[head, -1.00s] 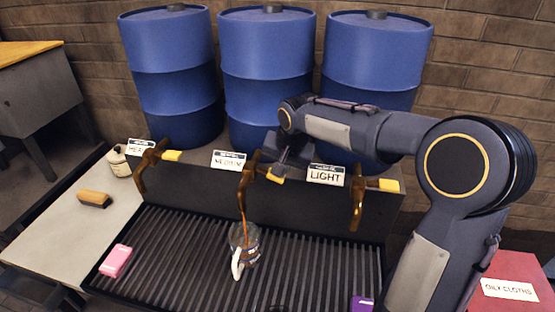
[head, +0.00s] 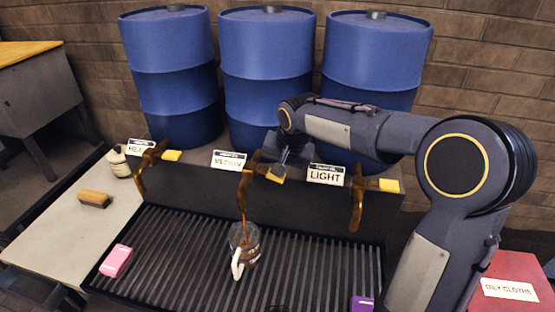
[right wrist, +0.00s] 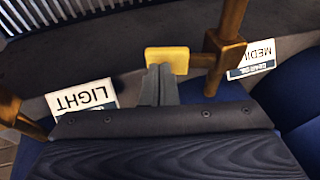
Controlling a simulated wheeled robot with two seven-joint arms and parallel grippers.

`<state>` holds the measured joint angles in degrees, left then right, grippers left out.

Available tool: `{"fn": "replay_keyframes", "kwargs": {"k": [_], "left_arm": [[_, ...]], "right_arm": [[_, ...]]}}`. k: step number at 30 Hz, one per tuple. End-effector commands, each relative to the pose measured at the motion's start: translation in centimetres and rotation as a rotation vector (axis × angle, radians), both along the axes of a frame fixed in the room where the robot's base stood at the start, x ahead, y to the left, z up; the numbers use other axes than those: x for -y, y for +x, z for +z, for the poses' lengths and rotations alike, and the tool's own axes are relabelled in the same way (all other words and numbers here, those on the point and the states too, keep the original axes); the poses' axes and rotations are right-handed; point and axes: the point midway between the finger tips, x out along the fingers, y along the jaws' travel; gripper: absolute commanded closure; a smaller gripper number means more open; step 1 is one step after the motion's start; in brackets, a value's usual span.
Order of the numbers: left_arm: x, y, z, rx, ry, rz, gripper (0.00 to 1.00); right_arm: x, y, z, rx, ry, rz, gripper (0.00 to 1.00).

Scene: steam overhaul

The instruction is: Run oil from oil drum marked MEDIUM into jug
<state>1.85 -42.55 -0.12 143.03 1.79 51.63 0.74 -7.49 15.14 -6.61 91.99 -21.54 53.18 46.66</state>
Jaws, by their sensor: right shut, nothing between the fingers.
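The blue middle drum (head: 265,65) stands behind the sign marked MEDIUM (head: 229,160). Its brass tap (head: 246,185) has a yellow lever end (head: 276,174), and a thin brown stream of oil runs from its spout. The clear jug (head: 245,245) with a white handle stands upright on the slatted tray (head: 310,265) under the spout, with brown oil visible in it. My right gripper (head: 283,160) is shut and empty, its fingertips at the yellow lever; in the right wrist view the fingers (right wrist: 160,80) meet the lever's edge (right wrist: 167,59). My left gripper is not in view.
Taps marked LIGHT (head: 325,175) and another at the left (head: 147,165) flank the middle one. A brush (head: 94,198) and a bottle (head: 116,162) are on the left bench. A red OILY CLOTHS box (head: 510,270) is at right.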

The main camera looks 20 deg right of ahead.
Motion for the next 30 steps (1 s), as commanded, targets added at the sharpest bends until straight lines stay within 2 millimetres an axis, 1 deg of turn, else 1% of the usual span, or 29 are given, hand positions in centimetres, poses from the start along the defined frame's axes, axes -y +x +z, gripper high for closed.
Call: {"fn": "replay_keyframes", "kwargs": {"k": [17,27,30], "left_arm": [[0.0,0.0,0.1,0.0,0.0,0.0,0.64],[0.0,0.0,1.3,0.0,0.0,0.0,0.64],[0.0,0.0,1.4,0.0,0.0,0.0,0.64]], "right_arm": [[0.0,0.0,0.0,-0.003,0.0,0.0,1.0],[0.0,0.0,1.5,-0.001,0.0,0.001,1.0],[0.0,0.0,1.6,-0.002,0.001,0.001,1.0]]}}
